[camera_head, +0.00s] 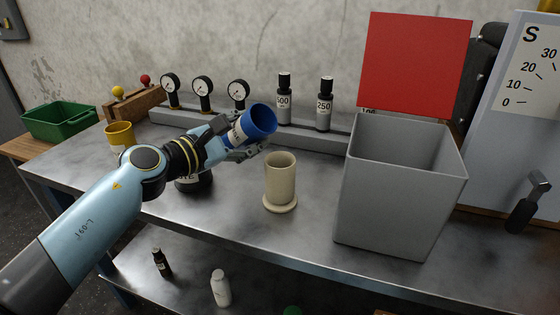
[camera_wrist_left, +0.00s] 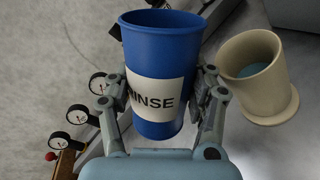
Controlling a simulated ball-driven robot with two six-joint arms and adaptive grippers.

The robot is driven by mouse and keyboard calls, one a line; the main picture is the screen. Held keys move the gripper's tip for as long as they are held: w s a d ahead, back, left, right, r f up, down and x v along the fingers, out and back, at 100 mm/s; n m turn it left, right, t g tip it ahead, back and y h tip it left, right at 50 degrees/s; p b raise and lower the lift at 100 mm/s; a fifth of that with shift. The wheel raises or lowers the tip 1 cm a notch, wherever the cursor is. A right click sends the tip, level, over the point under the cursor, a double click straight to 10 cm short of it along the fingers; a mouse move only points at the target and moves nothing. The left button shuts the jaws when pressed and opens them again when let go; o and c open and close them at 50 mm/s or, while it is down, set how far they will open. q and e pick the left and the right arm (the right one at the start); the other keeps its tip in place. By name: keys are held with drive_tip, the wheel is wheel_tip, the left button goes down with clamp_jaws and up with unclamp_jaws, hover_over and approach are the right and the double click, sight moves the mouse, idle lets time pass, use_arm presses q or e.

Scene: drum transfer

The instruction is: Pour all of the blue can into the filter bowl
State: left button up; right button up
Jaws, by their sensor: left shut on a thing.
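The blue can (camera_head: 258,121) is tilted in the head view, its open mouth facing up and to the right. My left gripper (camera_head: 240,142) is shut on the can and holds it above the bench. In the left wrist view the can (camera_wrist_left: 162,50) carries a white label reading "RINSE", with a gripper finger on each side (camera_wrist_left: 163,95). The beige filter bowl (camera_head: 281,178) stands upright on a round foot on the bench, to the right of and below the can. It also shows in the left wrist view (camera_wrist_left: 262,95), with something bluish inside. My right gripper is not in view.
A large grey bin (camera_head: 395,190) stands right of the bowl, with a red panel (camera_head: 415,62) behind. A yellow cup (camera_head: 119,136), a dark container (camera_head: 194,182) and a green crate (camera_head: 60,121) are left. Gauges and two dark bottles line the back.

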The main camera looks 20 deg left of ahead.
sight(234, 138)
use_arm(q)
drive_tip(key=n+b, duration=0.1)
drive_tip(key=a+f+n+b, duration=0.1)
drive_tip(key=f+n+b, duration=0.1)
drive_tip(key=shift+w+a+f+h+b, duration=0.1)
drive_tip(key=shift+w+a+h+b, duration=0.1)
drive_tip(key=shift+w+h+b, duration=0.15)
drive_tip(key=shift+n, duration=0.9)
drive_tip(key=f+b, duration=0.5)
drive_tip(key=shift+a, duration=0.3)
drive_tip(key=r+n+p, duration=0.1)
drive_tip(key=a+r+n, duration=0.1)
drive_tip(key=r+n+p, duration=0.1)
drive_tip(key=shift+w+a+r+t+h+p, duration=0.2)
drive_tip(key=shift+w+r+t+h+p, duration=0.1)
drive_tip(key=shift+r+t, duration=0.1)
drive_tip(key=shift+a+r+n+p, duration=0.1)
drive_tip(key=shift+r+n+p, duration=0.25)
drive_tip(key=shift+n, duration=0.15)
